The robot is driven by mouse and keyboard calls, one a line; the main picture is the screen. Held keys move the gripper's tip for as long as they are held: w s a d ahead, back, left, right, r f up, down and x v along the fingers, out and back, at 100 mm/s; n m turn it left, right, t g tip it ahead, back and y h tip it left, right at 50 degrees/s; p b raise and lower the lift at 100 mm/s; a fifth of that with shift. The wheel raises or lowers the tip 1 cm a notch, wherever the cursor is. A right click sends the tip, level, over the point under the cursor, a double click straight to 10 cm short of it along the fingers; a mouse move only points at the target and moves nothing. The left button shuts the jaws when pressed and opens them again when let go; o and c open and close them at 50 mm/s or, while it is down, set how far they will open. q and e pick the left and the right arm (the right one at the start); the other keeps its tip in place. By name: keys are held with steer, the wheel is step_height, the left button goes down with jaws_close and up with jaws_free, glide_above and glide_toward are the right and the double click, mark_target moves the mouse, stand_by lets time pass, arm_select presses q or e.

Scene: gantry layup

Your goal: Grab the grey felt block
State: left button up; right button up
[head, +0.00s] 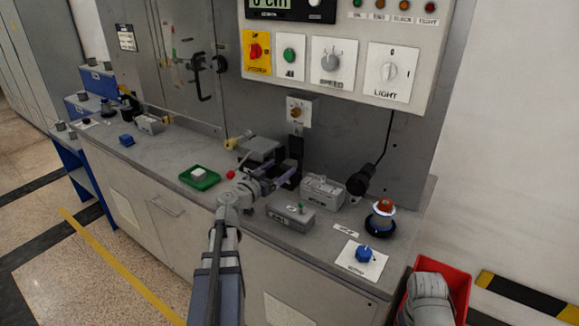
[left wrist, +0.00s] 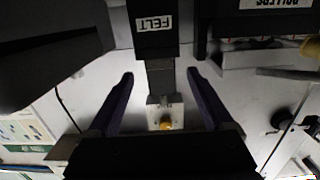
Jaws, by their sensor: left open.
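The grey felt block (head: 296,147) stands upright in a black holder on the bench, dark in the head view. In the left wrist view the block (left wrist: 160,78) sticks out of the holder with an upside-down FELT label (left wrist: 154,23). My left gripper (head: 272,172) is open in front of the holder. In the left wrist view its two purple fingers (left wrist: 160,74) lie on either side of the block, apart from it. I cannot tell how far the block is beyond the tips. My arm partly hides the holder.
The rollers holder (head: 262,147) stands just left. Right are grey boxes (head: 322,190), (head: 291,214) and a red-topped button (head: 382,212). A green tray (head: 200,176) lies left on the bench. A panel with an orange knob (head: 298,110) is behind.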

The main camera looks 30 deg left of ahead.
mark_target(286, 164)
arm_select(q)
steer(key=w, duration=0.4)
steer(key=shift+w+d+f, duration=0.1)
steer(key=shift+w+d, duration=0.15)
steer(key=shift+w, duration=0.05)
steer(key=shift+s, duration=0.1)
steer(key=shift+c, duration=0.3)
jaws_close()
steer(key=shift+r, duration=0.2)
